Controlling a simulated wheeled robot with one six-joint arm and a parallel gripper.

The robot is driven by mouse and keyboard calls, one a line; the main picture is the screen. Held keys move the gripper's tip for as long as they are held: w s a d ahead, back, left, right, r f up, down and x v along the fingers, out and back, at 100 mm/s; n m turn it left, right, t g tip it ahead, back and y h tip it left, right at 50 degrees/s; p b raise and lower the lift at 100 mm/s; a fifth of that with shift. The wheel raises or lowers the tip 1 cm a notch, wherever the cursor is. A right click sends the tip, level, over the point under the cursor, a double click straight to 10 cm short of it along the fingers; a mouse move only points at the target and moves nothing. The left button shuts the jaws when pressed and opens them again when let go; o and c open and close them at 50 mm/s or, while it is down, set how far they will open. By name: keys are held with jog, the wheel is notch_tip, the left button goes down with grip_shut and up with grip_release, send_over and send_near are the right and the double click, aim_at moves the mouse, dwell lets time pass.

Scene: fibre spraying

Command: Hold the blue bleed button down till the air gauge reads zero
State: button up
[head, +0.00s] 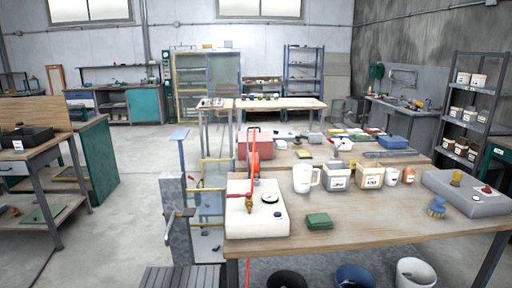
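A cream-white box (240,222) stands at the left end of the near workbench. A red hose (249,160) rises from a brass fitting (249,203) on its top. A small round dial (270,197), which looks like the air gauge, sits on the box top; its needle and numbers are too small to read. A small dark blue spot near the box's front right corner looks like the blue button (279,214). Nothing is seen touching it. My gripper is not in view.
A green pad (319,221), white jug (306,178), labelled tubs (370,177) and blue brush (437,207) stand on the bench (380,230). Left of the bench, a grey post (179,225) stands; open floor lies beyond.

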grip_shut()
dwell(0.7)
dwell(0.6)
